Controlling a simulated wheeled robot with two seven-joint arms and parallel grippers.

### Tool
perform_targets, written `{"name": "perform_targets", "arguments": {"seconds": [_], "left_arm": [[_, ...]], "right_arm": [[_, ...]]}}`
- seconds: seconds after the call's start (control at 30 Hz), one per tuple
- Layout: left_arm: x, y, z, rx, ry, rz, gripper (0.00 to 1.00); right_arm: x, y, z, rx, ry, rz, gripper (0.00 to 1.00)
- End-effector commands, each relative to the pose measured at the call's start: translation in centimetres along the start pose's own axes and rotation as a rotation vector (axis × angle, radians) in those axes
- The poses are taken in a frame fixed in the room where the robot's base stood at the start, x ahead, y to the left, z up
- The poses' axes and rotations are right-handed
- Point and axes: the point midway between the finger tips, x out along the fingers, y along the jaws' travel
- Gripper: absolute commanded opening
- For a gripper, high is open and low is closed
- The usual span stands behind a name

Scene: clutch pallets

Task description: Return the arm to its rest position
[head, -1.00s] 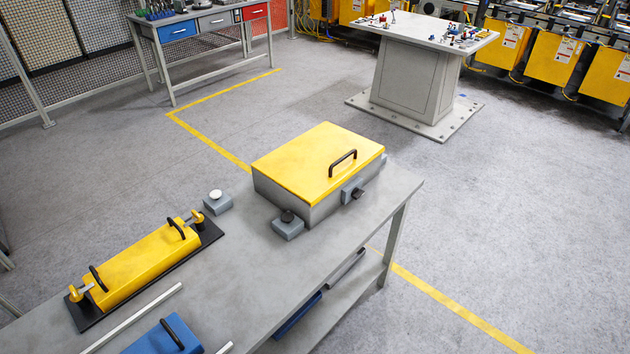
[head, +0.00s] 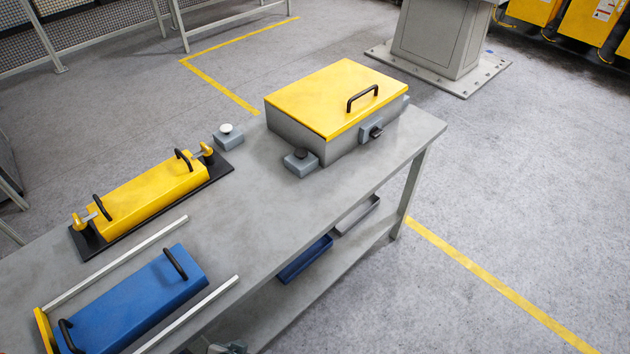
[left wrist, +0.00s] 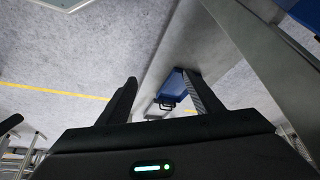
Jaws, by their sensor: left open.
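My left gripper (left wrist: 160,80) shows in the left wrist view with its two dark fingers spread apart and nothing held between them. A blue object with a dark handle (left wrist: 180,84) appears beyond the fingers, apart from them; I cannot tell which blue item it is. In the head view, neither gripper is clearly seen. A small grey part pokes in at the bottom edge, too cut off to identify. My right gripper is in no view.
The grey workbench (head: 250,210) carries a yellow-lidded box (head: 330,95), a yellow pallet (head: 145,197) on a black base, and a blue pallet (head: 130,300) between pale rails. Bins (head: 305,258) sit on its lower shelf. Open floor (head: 510,200) lies to the right.

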Motion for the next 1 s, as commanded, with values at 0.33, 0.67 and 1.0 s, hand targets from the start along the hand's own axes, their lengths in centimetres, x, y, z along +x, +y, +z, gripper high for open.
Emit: {"name": "perform_targets", "arguments": {"seconds": [0.33,0.67,1.0], "left_arm": [[18.8,2.3,9.5,0.011,0.120,0.031,0.59],[25.6,3.6,15.2,0.018,0.201,0.050,0.59],[25.8,3.7,15.4,0.018,0.210,0.051,0.59]], "right_arm": [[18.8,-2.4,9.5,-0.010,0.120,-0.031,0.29],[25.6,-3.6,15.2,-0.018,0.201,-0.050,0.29],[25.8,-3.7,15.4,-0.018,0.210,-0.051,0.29]]}}
